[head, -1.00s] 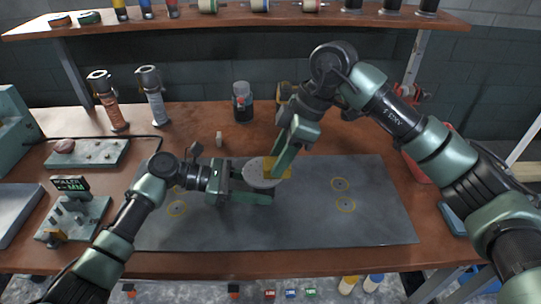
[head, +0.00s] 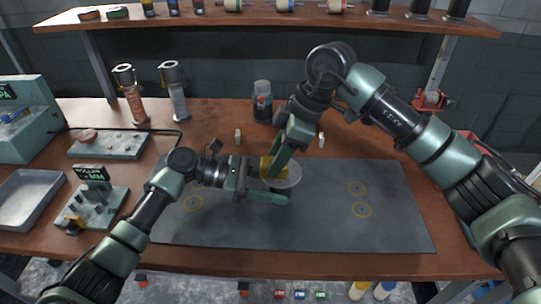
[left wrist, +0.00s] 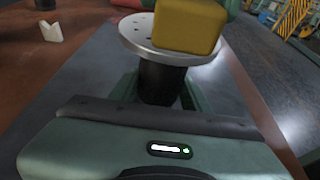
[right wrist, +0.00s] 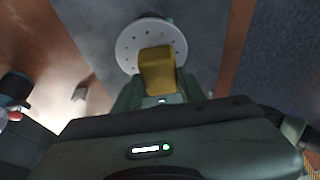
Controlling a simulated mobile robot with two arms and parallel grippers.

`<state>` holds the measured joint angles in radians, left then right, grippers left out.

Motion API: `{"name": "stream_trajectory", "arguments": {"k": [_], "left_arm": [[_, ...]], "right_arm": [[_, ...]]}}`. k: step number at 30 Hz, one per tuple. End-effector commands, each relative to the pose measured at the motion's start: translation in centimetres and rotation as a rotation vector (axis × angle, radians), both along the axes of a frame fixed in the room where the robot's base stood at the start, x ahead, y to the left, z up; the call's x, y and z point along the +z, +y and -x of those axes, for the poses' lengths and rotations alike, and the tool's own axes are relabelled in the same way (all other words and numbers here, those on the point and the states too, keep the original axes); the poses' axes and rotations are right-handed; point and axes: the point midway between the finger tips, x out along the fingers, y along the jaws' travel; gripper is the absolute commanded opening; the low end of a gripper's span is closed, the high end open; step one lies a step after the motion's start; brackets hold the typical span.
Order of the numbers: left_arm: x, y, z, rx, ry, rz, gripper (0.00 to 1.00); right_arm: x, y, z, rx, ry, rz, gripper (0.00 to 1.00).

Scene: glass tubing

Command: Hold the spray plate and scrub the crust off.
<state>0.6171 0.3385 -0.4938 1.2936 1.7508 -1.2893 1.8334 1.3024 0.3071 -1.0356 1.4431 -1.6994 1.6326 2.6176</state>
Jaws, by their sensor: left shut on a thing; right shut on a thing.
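The spray plate (head: 291,179) is a round, pale grey disc with small holes on a dark stem (left wrist: 160,82). My left gripper (head: 268,190) is shut on the stem and holds the plate face up above the mat. The plate's holed face shows in the right wrist view (right wrist: 137,42). My right gripper (head: 278,160) is shut on a yellow scrubbing block (head: 265,168), which also shows in the left wrist view (left wrist: 188,27). The block is over the plate's left part in the head view and seems to touch it. I cannot make out any crust; the block hides part of the face.
A dark grey mat (head: 330,225) covers the bench front, clear to the right. A jar (head: 263,103) and small pale pieces (head: 238,136) stand behind. Two torch-like canisters (head: 131,95), a roller stand (head: 95,200) and a tray (head: 30,200) are at the left.

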Motion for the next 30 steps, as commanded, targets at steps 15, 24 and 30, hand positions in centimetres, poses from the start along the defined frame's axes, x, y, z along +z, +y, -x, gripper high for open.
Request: {"name": "stream_trajectory", "arguments": {"k": [15, 24, 30], "left_arm": [[0.0, 0.0, 0.0, 0.000, 0.000, 0.001, 0.24], [0.0, 0.0, 0.0, 0.000, 0.000, 0.001, 0.24], [0.0, 0.0, 0.0, 0.000, 0.000, 0.001, 0.24]], "right_arm": [[0.1, -4.7, 0.2, -0.001, 0.000, 0.003, 0.08], [3.5, -4.5, 0.2, 0.001, -0.001, 0.001, 0.08], [5.4, -4.5, 0.2, 0.001, -0.001, 0.001, 0.08]]}}
